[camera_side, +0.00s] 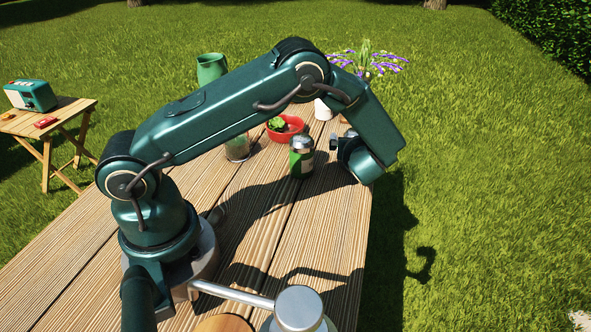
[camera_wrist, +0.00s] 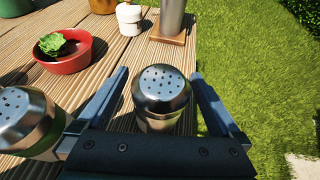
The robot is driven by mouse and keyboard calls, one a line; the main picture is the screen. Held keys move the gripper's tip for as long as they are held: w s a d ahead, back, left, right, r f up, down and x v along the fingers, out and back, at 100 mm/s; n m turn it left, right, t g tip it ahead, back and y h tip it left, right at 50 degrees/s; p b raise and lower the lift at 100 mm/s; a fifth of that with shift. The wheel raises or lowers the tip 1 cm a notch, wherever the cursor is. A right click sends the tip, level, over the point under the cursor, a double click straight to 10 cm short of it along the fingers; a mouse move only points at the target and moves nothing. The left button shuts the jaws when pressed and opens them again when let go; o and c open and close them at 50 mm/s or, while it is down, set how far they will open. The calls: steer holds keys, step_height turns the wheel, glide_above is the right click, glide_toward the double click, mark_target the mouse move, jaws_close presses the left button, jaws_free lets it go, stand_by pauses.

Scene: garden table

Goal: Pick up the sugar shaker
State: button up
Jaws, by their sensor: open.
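Two shakers with perforated steel lids show in the wrist view. One shaker (camera_wrist: 160,88) stands between the fingers of my gripper (camera_wrist: 159,73), which is open; gaps show on both sides of its lid. The other shaker (camera_wrist: 28,115), with some green on its body, stands outside the left finger. A green-labelled shaker (camera_side: 301,158) stands upright on the table in the side view, left of my gripper (camera_side: 340,143). The shaker between the fingers is not clearly visible there. I cannot tell by label which one holds sugar.
Beyond are a red bowl (camera_wrist: 65,55) with a green plant, a white pot (camera_wrist: 130,20) and a metal vase on a wooden base (camera_wrist: 168,36). A glass (camera_side: 237,148) stands left on the slatted table (camera_side: 265,215). The table's right edge is close to my gripper.

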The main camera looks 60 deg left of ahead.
steer(key=shift+w+a+f, duration=0.2)
steer(key=shift+w+a, duration=0.05)
steer(key=shift+a, duration=0.15)
jaws_close()
steer(key=shift+r, duration=0.1)
